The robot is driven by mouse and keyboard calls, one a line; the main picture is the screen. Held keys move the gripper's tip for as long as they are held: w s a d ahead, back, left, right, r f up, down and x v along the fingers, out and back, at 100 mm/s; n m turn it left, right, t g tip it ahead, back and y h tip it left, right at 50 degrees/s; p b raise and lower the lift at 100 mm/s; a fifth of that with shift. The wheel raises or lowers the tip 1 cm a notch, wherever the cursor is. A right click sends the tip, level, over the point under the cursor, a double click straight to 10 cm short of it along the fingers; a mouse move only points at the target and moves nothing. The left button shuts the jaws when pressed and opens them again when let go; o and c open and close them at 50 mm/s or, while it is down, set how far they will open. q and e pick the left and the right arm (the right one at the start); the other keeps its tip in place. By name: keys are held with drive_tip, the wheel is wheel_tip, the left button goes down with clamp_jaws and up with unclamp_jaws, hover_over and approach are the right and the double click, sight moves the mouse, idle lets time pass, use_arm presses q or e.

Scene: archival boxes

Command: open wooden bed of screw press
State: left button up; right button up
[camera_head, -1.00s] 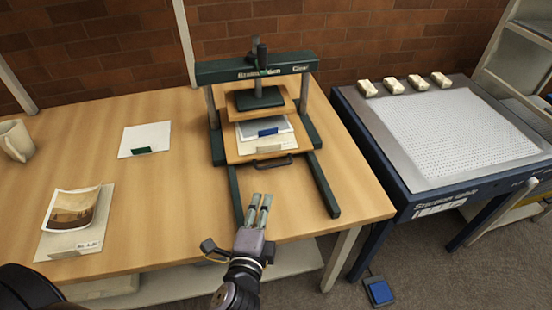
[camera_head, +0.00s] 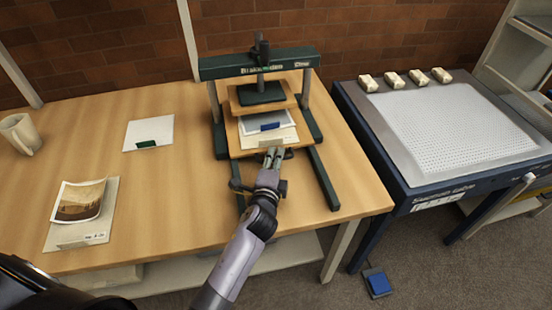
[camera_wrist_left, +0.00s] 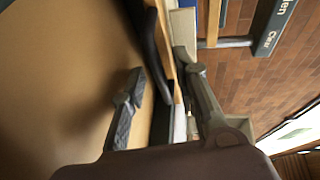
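The green screw press (camera_head: 258,66) stands on the wooden table. A dark handle (camera_head: 289,154) is on the bed's front edge. My left gripper (camera_head: 272,155) is at this handle, partly covering it. In the left wrist view its two fingers are apart, with the dark handle (camera_wrist_left: 154,48) running between them. I cannot tell whether either finger touches it. My right gripper is not in view.
The table (camera_head: 110,185) holds a mug (camera_head: 20,133), a white sheet with a green label (camera_head: 148,132) and a photograph (camera_head: 79,201) on paper. A perforated table (camera_head: 455,125) with several small blocks stands right.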

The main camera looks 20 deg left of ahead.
use_arm(q)
drive_tip(key=shift+w, duration=0.3)
drive_tip(key=shift+c, duration=0.4)
drive_tip(key=shift+s, duration=0.1)
drive_tip(key=c, duration=0.5)
drive_tip(key=shift+f, duration=0.1)
clamp_jaws()
